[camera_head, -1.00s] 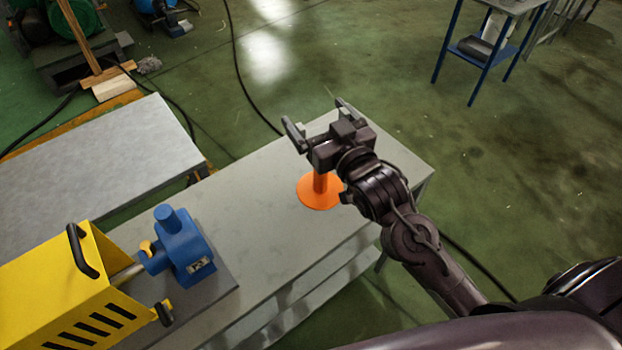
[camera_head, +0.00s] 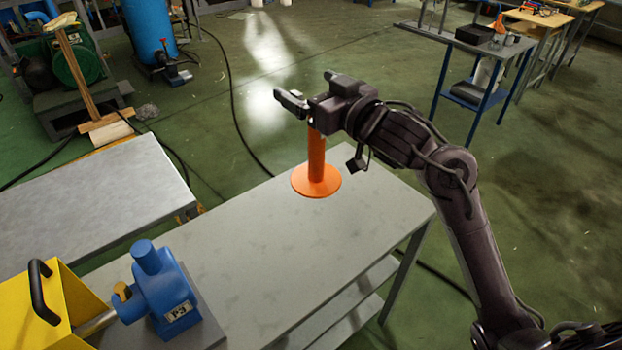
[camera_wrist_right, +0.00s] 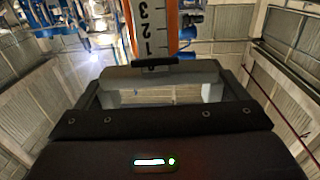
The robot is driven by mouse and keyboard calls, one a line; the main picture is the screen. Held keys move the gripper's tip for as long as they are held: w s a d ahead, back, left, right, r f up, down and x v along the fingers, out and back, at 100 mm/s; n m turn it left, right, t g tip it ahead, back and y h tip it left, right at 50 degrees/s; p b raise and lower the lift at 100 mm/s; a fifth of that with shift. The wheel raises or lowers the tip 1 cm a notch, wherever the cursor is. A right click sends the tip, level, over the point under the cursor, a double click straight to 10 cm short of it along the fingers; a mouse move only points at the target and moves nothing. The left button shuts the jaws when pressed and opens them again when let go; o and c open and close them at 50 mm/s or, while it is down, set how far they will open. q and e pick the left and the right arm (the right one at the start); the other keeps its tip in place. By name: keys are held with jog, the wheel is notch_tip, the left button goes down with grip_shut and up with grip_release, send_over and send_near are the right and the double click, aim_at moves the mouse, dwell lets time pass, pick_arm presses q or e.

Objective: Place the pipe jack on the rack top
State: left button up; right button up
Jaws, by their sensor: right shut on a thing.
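The orange pipe jack (camera_head: 317,160), a column on a round disc base, hangs upright from my right gripper (camera_head: 305,100). Its base appears to be above the grey table top (camera_head: 240,240), near the far edge in the head view. My right gripper is shut on the upper part of the jack, which the gripper partly hides. In the right wrist view the jack's orange column (camera_wrist_right: 155,28) bears a white scale with numbers, beyond the finger frame. A blue-legged rack (camera_head: 455,45) with a lower shelf stands at the upper right. My left gripper is not in view.
A blue pump-like unit (camera_head: 160,295) and a yellow box (camera_head: 45,310) stand at the table's near left. Another grey table (camera_head: 90,210) is at left. A dark bin (camera_head: 474,34) and small items sit on the rack. Green floor lies between.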

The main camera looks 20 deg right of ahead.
aim_at(312, 158)
notch_tip(312, 158, down, 11)
jog(key=shift+r+b, duration=0.2)
jog(key=shift+b, duration=0.3)
jog(key=shift+f, duration=2.45)
jog(key=o, duration=1.7)
jog(key=shift+f, duration=0.3)
jog(key=shift+o, duration=0.2)
jog(key=shift+r, duration=0.25)
jog(key=b+v, duration=0.1)
jog(key=v, duration=1.1)
jog(key=shift+b, duration=0.35)
jog(key=shift+f, duration=0.1)
